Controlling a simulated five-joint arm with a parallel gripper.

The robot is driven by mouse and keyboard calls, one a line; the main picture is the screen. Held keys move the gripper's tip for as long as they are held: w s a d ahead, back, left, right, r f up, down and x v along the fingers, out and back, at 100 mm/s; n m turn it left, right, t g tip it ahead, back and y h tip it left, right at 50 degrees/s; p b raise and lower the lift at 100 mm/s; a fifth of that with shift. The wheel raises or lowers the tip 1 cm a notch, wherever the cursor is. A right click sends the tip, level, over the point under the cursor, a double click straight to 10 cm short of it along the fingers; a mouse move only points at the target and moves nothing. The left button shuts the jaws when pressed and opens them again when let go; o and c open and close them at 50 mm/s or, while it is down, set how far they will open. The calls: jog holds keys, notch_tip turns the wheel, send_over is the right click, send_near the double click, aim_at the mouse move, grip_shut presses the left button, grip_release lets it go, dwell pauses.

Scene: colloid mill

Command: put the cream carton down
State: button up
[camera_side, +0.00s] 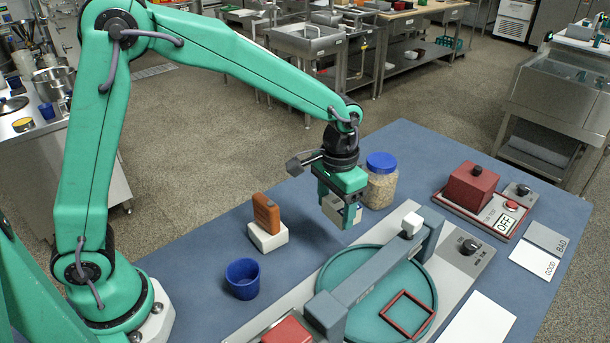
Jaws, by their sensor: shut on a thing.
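My gripper (343,213) is at the end of my green arm, near the middle of the view. It points down and is shut on the cream carton (331,209), a small pale box partly hidden by the fingers. The carton is above the blue table (210,216); I cannot tell how large the gap beneath it is. It is just left of the jar and behind the grey bar of the teal round device.
A jar with a blue lid (381,178) stands close right of my gripper. An orange-brown block (266,213) on a white base (268,239) and a blue cup (242,278) are left. A teal dish (375,308) with a grey bar (385,268) is in front. A red box (470,187) is right.

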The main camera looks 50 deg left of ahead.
jog(key=w+a+n, duration=0.2)
jog(key=w+a, duration=0.6)
jog(key=a, duration=0.1)
send_over(314, 190)
notch_tip(314, 190, down, 7)
jog(key=shift+r, duration=0.1)
jog(key=shift+f, duration=2.05)
jog(key=shift+f, duration=0.15)
jog(key=o, duration=1)
notch_tip(314, 190, up, 12)
jog(key=shift+r, duration=0.2)
